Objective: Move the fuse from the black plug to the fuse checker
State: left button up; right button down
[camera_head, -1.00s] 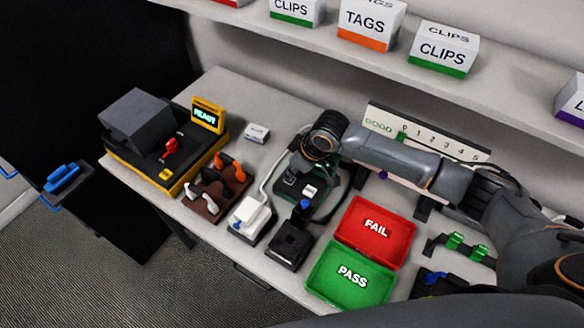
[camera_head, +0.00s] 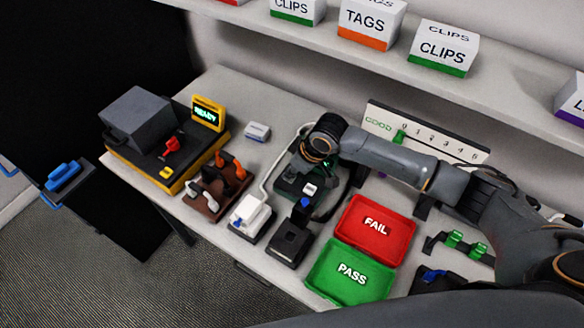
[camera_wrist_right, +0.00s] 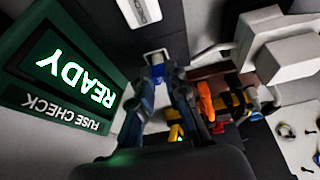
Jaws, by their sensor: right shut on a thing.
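The fuse checker (camera_head: 289,184) is a dark green box on the bench below my right arm. Its lit screen (camera_wrist_right: 75,75) reads READY in the right wrist view. My right gripper (camera_wrist_right: 158,76) is beside that screen, shut on a small piece with blue and pale parts, which I take to be the fuse (camera_wrist_right: 156,61). The fingers hide part of it. In the head view the arm mostly hides this gripper. The black plug (camera_head: 289,244) stands in front of the checker, with a blue part at its back. My left gripper is not in view.
A white plug (camera_head: 249,217) stands left of the black one. The red FAIL tray (camera_head: 384,207) and green PASS tray (camera_head: 347,288) lie to the right. A rack with orange levers (camera_head: 214,194) and a yellow tester (camera_head: 190,172) stand left. The shelf (camera_head: 345,55) is behind.

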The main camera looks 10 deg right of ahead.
jog(key=shift+f, duration=0.15)
dwell(0.6)
jog(key=c, duration=0.7)
grip_release()
notch_tip(320, 180, up, 5)
jog(key=p, duration=0.6)
jog(key=shift+r, duration=0.2)
jog(key=shift+r+p, duration=0.8)
jog(key=shift+r, duration=0.5)
